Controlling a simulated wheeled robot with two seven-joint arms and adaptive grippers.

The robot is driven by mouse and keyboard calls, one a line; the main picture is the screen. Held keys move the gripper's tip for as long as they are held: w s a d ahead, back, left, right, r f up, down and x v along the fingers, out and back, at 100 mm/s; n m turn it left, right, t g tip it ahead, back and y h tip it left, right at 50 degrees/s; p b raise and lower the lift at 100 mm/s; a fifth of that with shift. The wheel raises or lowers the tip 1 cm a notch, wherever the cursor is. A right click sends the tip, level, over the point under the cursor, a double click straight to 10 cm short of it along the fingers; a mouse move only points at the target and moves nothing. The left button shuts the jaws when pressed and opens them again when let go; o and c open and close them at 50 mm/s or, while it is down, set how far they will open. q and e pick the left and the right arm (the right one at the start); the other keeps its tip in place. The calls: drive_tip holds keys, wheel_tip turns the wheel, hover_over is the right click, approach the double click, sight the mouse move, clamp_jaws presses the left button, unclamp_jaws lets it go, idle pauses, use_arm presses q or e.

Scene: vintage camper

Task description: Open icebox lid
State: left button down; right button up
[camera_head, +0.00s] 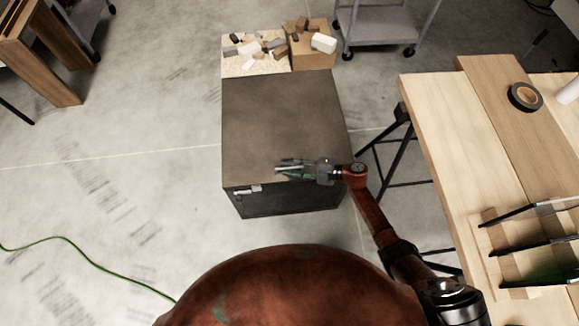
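The icebox (275,110) is a dark grey box standing on the floor in the middle of the view. Its lid looks closed and lies flat on top. A small metal latch (248,189) sits on the front edge, left of centre. My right gripper (279,169) is over the front part of the lid, right of the latch, with its fingers pointing left. I cannot tell whether it touches the lid. The fingers look close together, but whether they are fully shut is unclear. My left gripper is not in view.
Behind the icebox are a pale board (235,67) and a cardboard box (313,60) with wood scraps. A wooden workbench (440,120) with tape (525,97) and tools stands on the right. A grey cart (385,25) is at the back.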

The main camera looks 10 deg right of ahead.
drive_tip(key=shift+c, duration=0.7)
clamp_jaws()
